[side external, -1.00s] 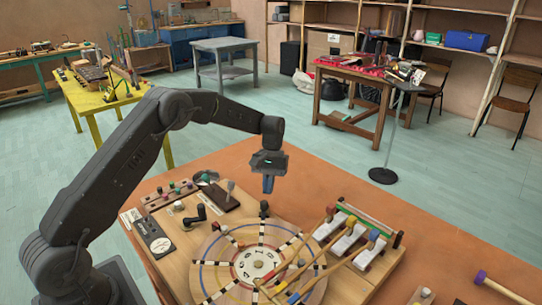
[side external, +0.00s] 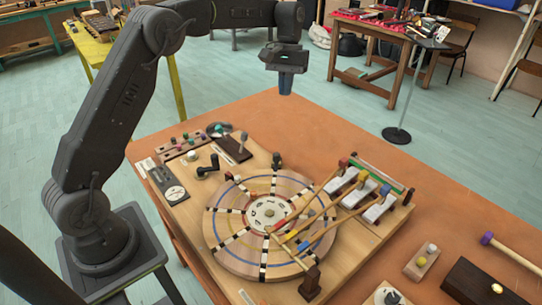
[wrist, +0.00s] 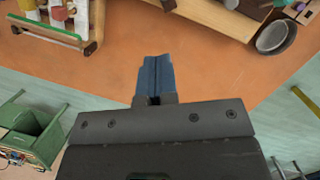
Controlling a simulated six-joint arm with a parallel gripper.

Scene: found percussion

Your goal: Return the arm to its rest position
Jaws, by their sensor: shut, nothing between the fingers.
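My gripper (side external: 285,88) is in the side external view, raised above the far edge of the orange table, with its fingers pointing down. In the wrist view its blue fingers (wrist: 155,78) are together with nothing between them. It is well clear of the percussion board below. The wooden board carries a round disc (side external: 225,257) with coloured rings, several mallets (side external: 318,232) lying across it, and white bars (side external: 352,200) at its right side.
The orange table (side external: 440,200) has bare room right of the board. A loose purple-tipped mallet (side external: 512,253), a small block with knobs (side external: 421,264) and a dark box (side external: 480,285) sit at the right front. A stand (side external: 397,134) and a wooden table (side external: 385,82) are behind.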

